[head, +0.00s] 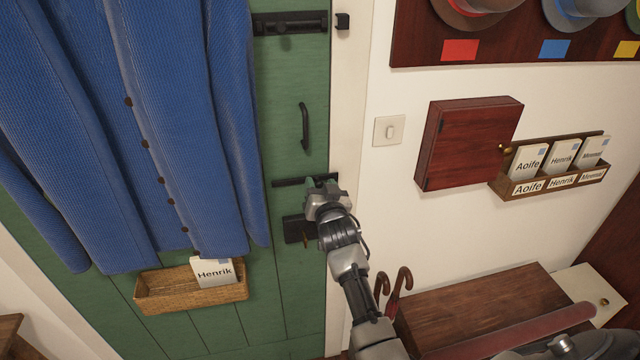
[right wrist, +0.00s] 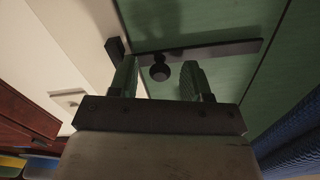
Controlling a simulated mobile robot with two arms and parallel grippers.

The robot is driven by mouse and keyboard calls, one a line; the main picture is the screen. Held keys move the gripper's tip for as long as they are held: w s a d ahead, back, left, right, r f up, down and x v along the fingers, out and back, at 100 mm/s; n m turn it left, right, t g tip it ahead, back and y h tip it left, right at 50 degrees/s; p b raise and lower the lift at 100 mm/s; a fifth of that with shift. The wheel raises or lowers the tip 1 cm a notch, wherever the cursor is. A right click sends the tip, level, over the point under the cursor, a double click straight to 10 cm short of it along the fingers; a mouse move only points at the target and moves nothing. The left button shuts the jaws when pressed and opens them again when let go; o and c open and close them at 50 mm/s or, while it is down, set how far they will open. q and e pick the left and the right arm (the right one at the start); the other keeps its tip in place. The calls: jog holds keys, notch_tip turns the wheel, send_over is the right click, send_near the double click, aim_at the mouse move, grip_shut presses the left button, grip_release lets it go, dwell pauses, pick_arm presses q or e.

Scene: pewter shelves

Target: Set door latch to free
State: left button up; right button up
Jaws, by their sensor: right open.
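The green door (head: 285,285) carries a dark latch bar (head: 287,183) low on its right side, under a curved black handle (head: 305,126). My right gripper (head: 322,184) is at the bar's right end and hides part of it. In the right wrist view, the latch bar (right wrist: 220,49) runs across the door with a round dark knob (right wrist: 160,73) on it. The knob shows between the two open, apart fingers of my right gripper (right wrist: 158,80). A dark catch (right wrist: 117,48) sits on the white frame beside the bar. Whether the bar enters it is hidden by a finger. My left gripper is out of view.
A blue coat (head: 180,120) hangs on the door above a wicker basket (head: 190,292) with a Henrik card. Another bolt (head: 290,23) is higher up. A red cabinet (head: 468,143), a light switch (head: 389,130) and a card rack (head: 550,180) are on the right wall.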

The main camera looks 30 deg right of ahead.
jog(key=shift+w+d, duration=0.1)
jog(key=shift+w, duration=0.1)
grip_shut()
dwell(0.3)
